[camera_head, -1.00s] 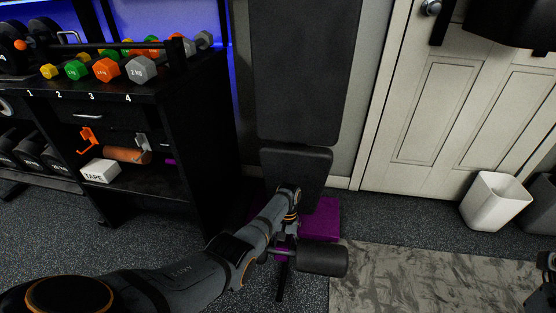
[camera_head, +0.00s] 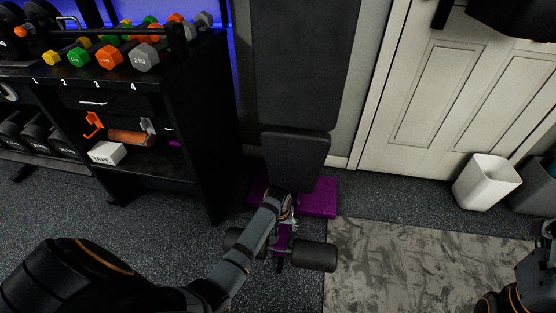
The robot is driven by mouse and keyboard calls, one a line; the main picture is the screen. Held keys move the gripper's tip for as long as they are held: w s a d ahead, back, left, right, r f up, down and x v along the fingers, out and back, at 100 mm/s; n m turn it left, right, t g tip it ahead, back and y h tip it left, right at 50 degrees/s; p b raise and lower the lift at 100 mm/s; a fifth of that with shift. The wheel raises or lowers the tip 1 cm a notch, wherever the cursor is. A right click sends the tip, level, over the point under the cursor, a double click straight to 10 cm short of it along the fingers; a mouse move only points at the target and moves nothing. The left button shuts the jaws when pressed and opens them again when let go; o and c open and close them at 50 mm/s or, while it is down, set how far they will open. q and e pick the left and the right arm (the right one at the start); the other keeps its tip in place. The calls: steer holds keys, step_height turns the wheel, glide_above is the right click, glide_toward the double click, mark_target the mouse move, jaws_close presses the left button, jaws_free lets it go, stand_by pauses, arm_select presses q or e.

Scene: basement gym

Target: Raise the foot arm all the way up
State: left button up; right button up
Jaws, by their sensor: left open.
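The foot arm (camera_head: 282,240) is a purple bar at the front foot of a black padded bench (camera_head: 296,158). It carries a black foam roller (camera_head: 314,256) on its right, and another roller (camera_head: 238,240) shows partly behind my left arm. The foot arm hangs low, with its rollers near the floor. My left gripper (camera_head: 285,212) is open at the top of the foot arm, just below the seat pad. Its fingers are small and partly hidden, so I cannot tell whether they touch the bar. Part of my right arm shows at the lower right edge, without a clear gripper.
A black shelf (camera_head: 203,130) with dumbbells and a white tape box (camera_head: 107,153) stands close on the left. A purple base plate (camera_head: 318,198) lies under the bench. A white bin (camera_head: 486,181) stands by the door (camera_head: 420,100). The grey mat (camera_head: 400,270) is clear.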

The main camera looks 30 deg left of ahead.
arm_select(q)
steer(key=w+a+r+m+t, duration=0.15)
steer(key=w+r+t, duration=0.25)
steer(key=r+t, duration=0.7)
steer(key=s+r+m+t+b, duration=0.1)
steer(key=s+r+t, duration=0.2)
steer(key=r, duration=0.8)
steer(key=s+d+r+m+t+h, duration=0.1)
steer(key=s+r+t, duration=0.3)
steer(key=r, duration=0.7)
steer(key=shift+b, duration=0.35)
